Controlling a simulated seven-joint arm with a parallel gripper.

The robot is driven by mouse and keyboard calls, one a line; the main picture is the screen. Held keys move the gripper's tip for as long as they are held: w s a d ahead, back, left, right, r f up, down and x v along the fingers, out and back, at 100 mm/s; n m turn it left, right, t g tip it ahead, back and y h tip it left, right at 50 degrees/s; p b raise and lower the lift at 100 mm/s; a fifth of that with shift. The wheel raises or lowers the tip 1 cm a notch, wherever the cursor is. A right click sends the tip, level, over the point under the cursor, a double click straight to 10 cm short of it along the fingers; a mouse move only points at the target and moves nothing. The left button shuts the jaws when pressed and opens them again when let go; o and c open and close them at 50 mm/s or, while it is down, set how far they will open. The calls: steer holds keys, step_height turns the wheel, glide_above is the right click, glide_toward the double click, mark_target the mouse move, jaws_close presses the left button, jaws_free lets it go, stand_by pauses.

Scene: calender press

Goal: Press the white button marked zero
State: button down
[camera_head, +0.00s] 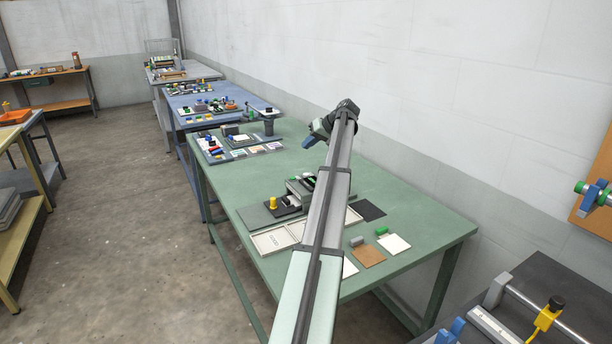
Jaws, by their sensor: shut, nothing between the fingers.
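My arm reaches out over the green table (420,245). Its end bends down to the left, with my gripper (309,141) high above the far part of the table. The gripper is small in view and shut, with nothing seen in it. A small grey machine (297,188) with dark and green parts stands mid-table, partly hidden behind my arm. I cannot make out a white button marked zero; it is too small to tell or hidden. The gripper is beyond the machine in the picture and apart from it.
Near the machine are a yellow piece (273,203), a white tray (272,241) and a brown square (368,257). A white square (394,244) and a dark mat (368,210) lie to the right. A blue table (225,95) with small parts stands beyond.

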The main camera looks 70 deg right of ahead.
steer(key=shift+f, duration=0.15)
steer(key=shift+f, duration=4.25)
steer(key=shift+f, duration=0.15)
steer(key=shift+f, duration=0.3)
steer(key=shift+f, duration=0.35)
steer(key=shift+r, duration=0.8)
steer(key=shift+r, duration=0.15)
steer(key=shift+r, duration=2.35)
